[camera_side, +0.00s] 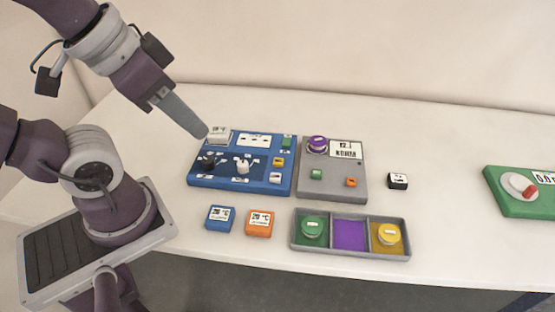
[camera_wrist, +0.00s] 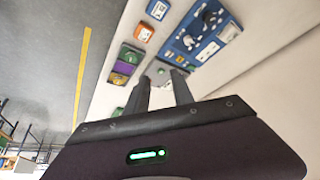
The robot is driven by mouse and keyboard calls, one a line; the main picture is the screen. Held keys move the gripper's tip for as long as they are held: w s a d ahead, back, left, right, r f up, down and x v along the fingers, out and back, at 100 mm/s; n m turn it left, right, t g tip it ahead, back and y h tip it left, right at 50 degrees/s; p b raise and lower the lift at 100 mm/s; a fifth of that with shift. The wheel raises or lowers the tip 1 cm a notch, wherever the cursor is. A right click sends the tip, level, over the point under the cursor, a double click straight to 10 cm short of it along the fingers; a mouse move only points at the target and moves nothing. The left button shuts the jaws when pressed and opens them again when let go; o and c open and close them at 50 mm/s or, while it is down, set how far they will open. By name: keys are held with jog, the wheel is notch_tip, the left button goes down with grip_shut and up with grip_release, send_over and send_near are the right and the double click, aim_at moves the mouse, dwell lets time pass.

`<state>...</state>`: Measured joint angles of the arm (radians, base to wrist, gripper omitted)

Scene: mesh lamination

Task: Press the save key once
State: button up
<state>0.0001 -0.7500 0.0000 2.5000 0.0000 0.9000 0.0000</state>
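My gripper (camera_side: 204,133) hangs above the blue panel's back left corner in the side view, fingertips near a white display block (camera_side: 218,133). In the wrist view its two fingers (camera_wrist: 161,74) stand apart with nothing held between them. The blue panel (camera_side: 240,187) carries a green key (camera_side: 287,142), a yellow key (camera_side: 278,162) and a white-topped key (camera_side: 275,177) along its right side, plus dark and white knobs. The grey panel (camera_side: 332,190) has a small green key (camera_side: 316,174) and an orange key (camera_side: 351,182). The key labels are too small to read, so I cannot tell which is save.
A purple-topped round piece (camera_side: 318,144) sits on the grey panel beside its display. Blue (camera_side: 220,218) and orange (camera_side: 259,222) blocks lie in front, with a three-compartment tray (camera_side: 352,252). A black block (camera_side: 398,181) and a green dial panel (camera_side: 510,203) are right.

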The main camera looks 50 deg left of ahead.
grip_shut()
dwell(1.4)
